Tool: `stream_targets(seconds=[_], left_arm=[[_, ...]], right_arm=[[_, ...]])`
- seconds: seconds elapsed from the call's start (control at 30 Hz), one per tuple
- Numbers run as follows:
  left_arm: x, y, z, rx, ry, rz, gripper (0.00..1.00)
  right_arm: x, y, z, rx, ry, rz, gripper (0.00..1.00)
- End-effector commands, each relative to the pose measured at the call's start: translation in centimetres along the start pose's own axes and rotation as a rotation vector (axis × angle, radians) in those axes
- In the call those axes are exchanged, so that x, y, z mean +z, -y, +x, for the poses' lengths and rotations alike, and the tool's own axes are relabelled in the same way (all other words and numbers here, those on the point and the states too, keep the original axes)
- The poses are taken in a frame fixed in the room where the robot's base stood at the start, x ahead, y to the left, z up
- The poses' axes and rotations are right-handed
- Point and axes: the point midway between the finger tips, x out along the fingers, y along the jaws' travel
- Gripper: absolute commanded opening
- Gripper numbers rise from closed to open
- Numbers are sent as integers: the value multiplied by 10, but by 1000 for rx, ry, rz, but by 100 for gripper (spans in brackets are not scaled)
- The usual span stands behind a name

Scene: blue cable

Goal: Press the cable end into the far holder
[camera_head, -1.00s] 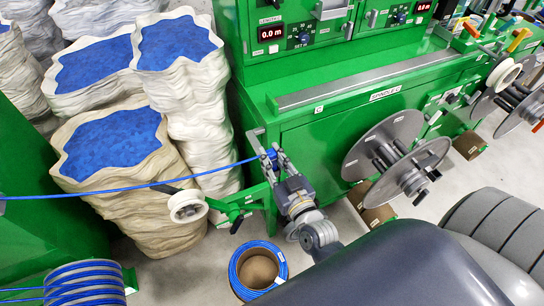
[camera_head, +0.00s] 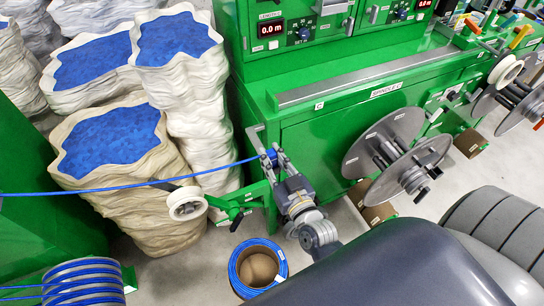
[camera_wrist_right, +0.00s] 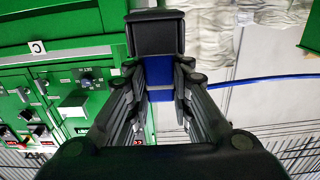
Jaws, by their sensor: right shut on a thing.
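A thin blue cable (camera_head: 110,190) runs from the left edge to my right gripper (camera_head: 272,157), at the green machine's near left corner. The gripper is shut on the blue cable end, with a little blue showing between its fingers. In the right wrist view the cable (camera_wrist_right: 265,79) leaves to the right, and the fingers (camera_wrist_right: 160,82) close around a blue piece below a black block. A grey metal bracket (camera_head: 254,133) stands on the machine corner beside the gripper. I cannot tell whether it is the far holder or whether the cable end touches it. My left gripper is out of view.
A green arm with a white pulley (camera_head: 187,203) sits just below the cable. A grey spool (camera_head: 385,145) is on the machine's front. A blue cable coil (camera_head: 258,268) lies on the floor. Sacks of blue granules (camera_head: 110,140) stand at left.

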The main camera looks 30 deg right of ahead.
Motion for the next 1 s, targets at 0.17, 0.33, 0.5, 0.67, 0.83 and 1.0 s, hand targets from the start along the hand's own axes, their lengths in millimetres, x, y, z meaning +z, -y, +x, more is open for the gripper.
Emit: stream_targets(seconds=[0.17, 0.33, 0.5, 0.67, 0.83, 1.0], left_arm=[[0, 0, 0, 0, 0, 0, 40], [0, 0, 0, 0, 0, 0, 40], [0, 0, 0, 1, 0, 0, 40], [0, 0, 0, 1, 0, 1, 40], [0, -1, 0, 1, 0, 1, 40], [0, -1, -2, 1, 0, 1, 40]], right_arm=[[0, 0, 0, 0, 0, 0, 0], [0, 0, 0, 0, 0, 0, 43], [0, 0, 0, 0, 0, 0, 44], [0, 0, 0, 0, 0, 0, 44], [0, 0, 0, 0, 0, 0, 44], [0, 0, -6, 0, 2, 0, 44]])
